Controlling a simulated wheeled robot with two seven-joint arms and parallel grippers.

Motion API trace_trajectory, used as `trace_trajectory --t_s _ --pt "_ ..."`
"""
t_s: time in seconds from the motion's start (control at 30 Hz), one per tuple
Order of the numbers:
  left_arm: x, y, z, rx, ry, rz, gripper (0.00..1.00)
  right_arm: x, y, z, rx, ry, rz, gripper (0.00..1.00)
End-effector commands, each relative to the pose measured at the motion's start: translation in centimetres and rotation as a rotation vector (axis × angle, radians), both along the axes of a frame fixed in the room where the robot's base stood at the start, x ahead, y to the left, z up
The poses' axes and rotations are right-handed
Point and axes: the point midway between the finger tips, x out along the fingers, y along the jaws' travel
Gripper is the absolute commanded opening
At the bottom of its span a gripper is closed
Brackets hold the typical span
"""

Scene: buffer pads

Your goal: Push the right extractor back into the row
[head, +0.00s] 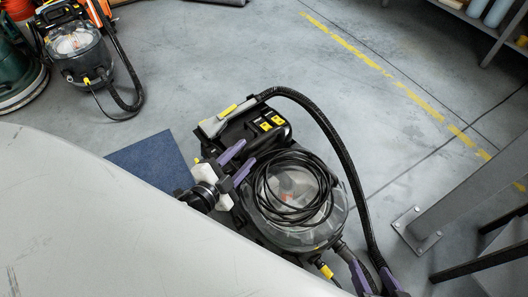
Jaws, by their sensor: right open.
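The right extractor (289,207), a black and grey machine with a clear round dome and a coiled black cable on top, stands on the floor at the centre. Its black hose (345,160) arcs over its right side. My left gripper (243,156) is at its left side, its two purple fingers apart and pointing at the machine's body; I cannot tell whether they touch it. My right gripper (377,278) is open at the lower right of the extractor, near the hose's lower end, partly cut off by the frame.
Another similar extractor (82,52) stands at the top left beside a green machine (20,68). A blue mat (148,160) lies left of the right extractor. A grey steel post (440,215) stands at the right. The floor beyond, with its yellow dashed line (368,58), is clear.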

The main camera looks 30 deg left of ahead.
Motion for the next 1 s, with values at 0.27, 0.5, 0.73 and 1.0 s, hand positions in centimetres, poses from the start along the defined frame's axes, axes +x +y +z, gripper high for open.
trace_trajectory --t_s 0.27,0.5,0.73,1.0 --pt "1.6 0.0 -2.0 0.094 -0.026 -0.057 0.39 0.1 0.4 -1.2 0.011 0.006 0.011 0.49" --pt "5.6 -0.2 -2.8 0.094 -0.028 -0.057 0.39 0.2 0.8 -1.6 0.007 0.022 0.031 0.49" --pt "9.3 -0.5 -3.6 0.092 -0.026 -0.056 0.39 0.3 1.2 -2.1 0.003 0.041 0.055 0.49" --pt "10.9 -0.6 -3.9 0.091 -0.023 -0.055 0.39 0.3 1.4 -2.3 0.001 0.055 0.069 0.49"
